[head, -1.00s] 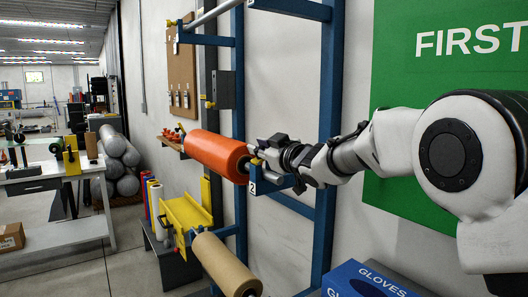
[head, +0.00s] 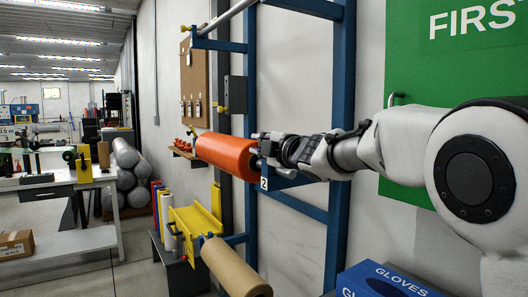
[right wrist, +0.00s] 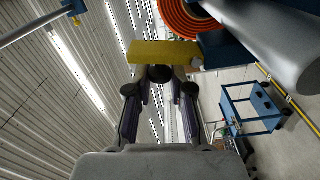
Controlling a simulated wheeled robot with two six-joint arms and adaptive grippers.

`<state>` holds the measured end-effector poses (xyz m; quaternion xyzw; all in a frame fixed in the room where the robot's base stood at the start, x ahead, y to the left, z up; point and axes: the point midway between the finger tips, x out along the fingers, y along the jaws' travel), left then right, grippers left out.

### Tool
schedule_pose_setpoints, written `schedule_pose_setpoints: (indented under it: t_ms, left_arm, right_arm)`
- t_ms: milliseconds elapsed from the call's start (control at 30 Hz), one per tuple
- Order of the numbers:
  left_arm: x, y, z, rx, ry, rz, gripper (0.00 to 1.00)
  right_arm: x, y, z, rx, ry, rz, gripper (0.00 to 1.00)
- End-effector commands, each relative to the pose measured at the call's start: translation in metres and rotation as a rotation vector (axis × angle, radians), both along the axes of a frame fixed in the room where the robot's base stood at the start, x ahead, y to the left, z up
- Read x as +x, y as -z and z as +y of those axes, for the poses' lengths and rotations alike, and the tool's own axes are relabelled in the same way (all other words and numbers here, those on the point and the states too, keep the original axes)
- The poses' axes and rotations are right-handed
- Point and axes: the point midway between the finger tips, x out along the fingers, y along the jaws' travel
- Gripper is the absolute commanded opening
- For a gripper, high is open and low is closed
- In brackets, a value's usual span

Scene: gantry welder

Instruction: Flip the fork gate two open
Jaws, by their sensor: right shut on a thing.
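The orange roll (head: 222,154) rests on the blue rack, its near end beside the fork marked with a "2" label (head: 264,184). The yellow fork gate two shows in the right wrist view (right wrist: 160,52) as a flat yellow bar across the fingertips, beside the orange roll's end. In the head view my gripper hides most or all of it. My right gripper (head: 262,146) is at the fork, by the roll's near end; its fingers also show in the right wrist view (right wrist: 160,88), shut on the yellow gate. My left gripper is in no view.
Blue rack uprights (head: 341,130) stand close behind my right arm. A brown roll (head: 235,267) and a yellow cradle (head: 190,230) sit lower down. A blue gloves box (head: 372,282) is at the bottom. The aisle floor at left is open.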

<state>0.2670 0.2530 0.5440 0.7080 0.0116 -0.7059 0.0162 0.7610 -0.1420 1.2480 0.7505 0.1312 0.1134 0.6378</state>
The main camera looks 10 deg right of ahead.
Motion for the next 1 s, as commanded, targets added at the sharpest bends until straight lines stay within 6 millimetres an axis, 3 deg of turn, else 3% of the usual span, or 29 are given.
schedule_pose_setpoints:
  t_ms: [100,500,1000]
  left_arm:
    - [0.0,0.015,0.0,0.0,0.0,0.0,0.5]
    - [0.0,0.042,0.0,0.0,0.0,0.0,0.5]
    - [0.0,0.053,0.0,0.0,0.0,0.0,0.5]
  right_arm:
    - [-0.001,0.009,0.003,-0.103,0.001,-0.035,0.0]
    - [-0.003,0.017,0.01,-0.417,0.002,-0.15,0.0]
    - [-0.004,0.02,0.012,-0.562,0.002,-0.202,0.0]
